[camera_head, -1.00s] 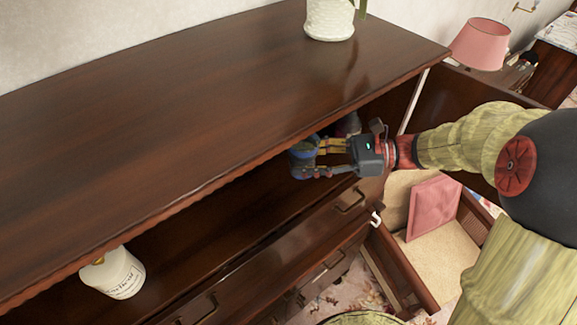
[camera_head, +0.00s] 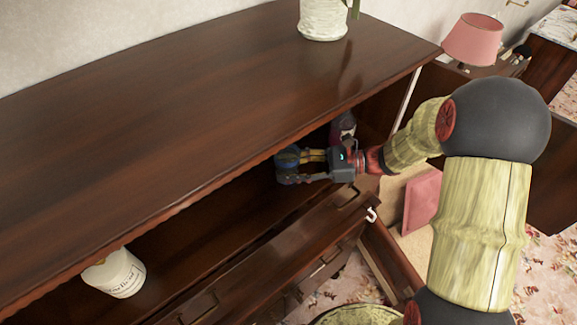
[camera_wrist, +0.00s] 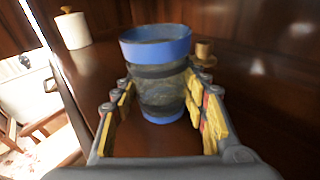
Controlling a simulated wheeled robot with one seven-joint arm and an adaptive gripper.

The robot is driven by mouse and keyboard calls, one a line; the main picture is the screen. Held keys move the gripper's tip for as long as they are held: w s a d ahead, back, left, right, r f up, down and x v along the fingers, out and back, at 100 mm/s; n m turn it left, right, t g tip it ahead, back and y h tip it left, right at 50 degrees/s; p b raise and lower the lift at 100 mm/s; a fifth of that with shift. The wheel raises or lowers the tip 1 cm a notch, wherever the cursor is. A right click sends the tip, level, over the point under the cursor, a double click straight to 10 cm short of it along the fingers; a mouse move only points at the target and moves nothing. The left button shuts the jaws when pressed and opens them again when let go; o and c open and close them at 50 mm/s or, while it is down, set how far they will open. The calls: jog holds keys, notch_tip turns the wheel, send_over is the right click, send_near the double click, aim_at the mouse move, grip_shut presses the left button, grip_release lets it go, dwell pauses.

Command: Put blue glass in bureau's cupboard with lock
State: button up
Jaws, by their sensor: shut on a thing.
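The blue glass (camera_head: 285,160) has a blue rim and base and a darker patterned middle. It is upright inside the open compartment of the dark wood bureau (camera_head: 200,120), under the overhanging top. My gripper (camera_head: 304,166) reaches in from the right and is shut on the glass. In the wrist view the glass (camera_wrist: 158,88) stands between the yellow-padded fingers (camera_wrist: 158,100), above or on the compartment floor; I cannot tell whether its base touches.
A dark rounded object (camera_head: 343,127) is behind my gripper. A small brown object (camera_wrist: 204,50) stands beyond the glass. A white pot (camera_head: 323,20) is on top. Drawers jut out below. The compartment's middle is clear.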

jog(key=shift+f, duration=0.2)
jog(key=o, duration=1.3)
jog(key=shift+o, duration=0.4)
jog(key=shift+r, duration=0.15)
